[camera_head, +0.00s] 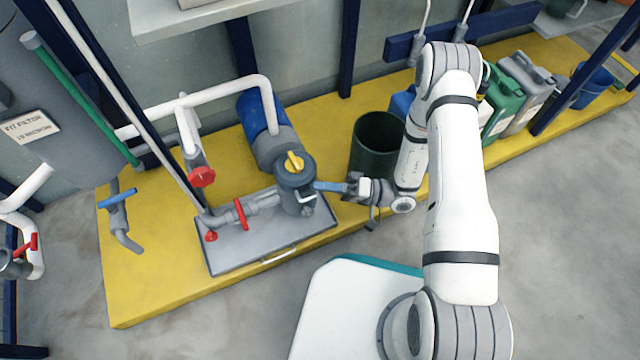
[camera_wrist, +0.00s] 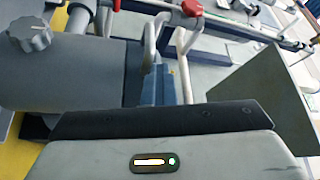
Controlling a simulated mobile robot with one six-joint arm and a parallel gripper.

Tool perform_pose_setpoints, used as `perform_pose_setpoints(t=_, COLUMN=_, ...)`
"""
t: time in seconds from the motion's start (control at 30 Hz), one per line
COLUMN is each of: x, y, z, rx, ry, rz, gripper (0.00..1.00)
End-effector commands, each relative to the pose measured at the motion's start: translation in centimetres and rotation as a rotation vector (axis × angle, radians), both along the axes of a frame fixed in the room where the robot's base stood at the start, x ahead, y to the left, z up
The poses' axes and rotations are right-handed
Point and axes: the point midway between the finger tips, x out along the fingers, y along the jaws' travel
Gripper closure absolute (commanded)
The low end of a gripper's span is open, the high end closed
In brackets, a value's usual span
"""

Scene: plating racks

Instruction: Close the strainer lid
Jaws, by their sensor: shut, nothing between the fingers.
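The strainer (camera_head: 296,192) is a grey upright pot on the steel tray, beside the blue motor. Its dark grey top (camera_head: 290,181) carries a yellow handle (camera_head: 294,161), and a pale bent handle shows on its side. I cannot tell from here whether the lid is fully seated. My gripper (camera_head: 318,186) has blue fingers, shut and empty, pointing left at the strainer's right side, very close to it; contact is unclear. In the wrist view the shut blue fingers (camera_wrist: 160,88) lie beside pale metal loops, with a large grey body (camera_wrist: 65,75) and a grey knob (camera_wrist: 29,34) at left.
The steel tray (camera_head: 225,255) sits on the yellow platform (camera_head: 140,285). A red-handled valve (camera_head: 241,214) and pipes stand left of the strainer. A blue motor (camera_head: 257,113) is behind it. A dark green bin (camera_head: 370,150) stands to the right, behind my arm.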

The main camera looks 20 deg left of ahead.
Motion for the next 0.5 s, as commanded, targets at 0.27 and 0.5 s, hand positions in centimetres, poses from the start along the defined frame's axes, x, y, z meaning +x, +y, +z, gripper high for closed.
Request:
perform_pose_setpoints(t=0.27, x=0.1, y=-0.5, z=-1.0, rx=-0.021, ry=0.002, rz=-0.007, gripper=1.0)
perform_pose_setpoints(t=0.5, x=0.8, y=-3.5, z=-1.0, rx=-0.012, ry=0.0, rz=-0.01, gripper=1.0)
